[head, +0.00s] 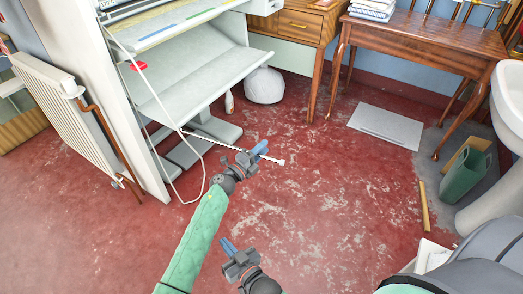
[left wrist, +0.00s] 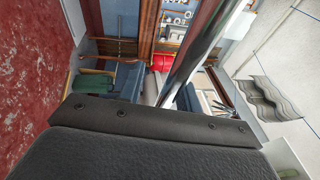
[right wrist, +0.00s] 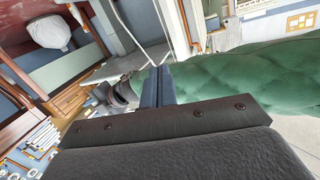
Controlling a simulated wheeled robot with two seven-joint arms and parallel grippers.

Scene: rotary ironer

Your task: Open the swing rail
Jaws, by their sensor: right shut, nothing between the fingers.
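The ironer (head: 190,75) is a large white machine at the upper left of the head view. A thin pale swing rail (head: 210,139) reaches out from its lower side, low over the floor, to a white end piece (head: 282,162). My left gripper (head: 262,148) is at the rail near that end. In the left wrist view a shiny bar, apparently the rail (left wrist: 210,50), runs between the spread blue fingers (left wrist: 158,85); contact cannot be told. My right gripper (head: 229,246) is shut and empty, lower in the head view and away from the rail; its closed fingers show in the right wrist view (right wrist: 157,85).
A white cable (head: 204,170) loops beside the ironer's lower side. A radiator (head: 65,105) stands at the left. A wooden table (head: 430,38), green bin (head: 464,175) and basin (head: 508,100) are at the right. The red floor (head: 320,205) in the middle is clear.

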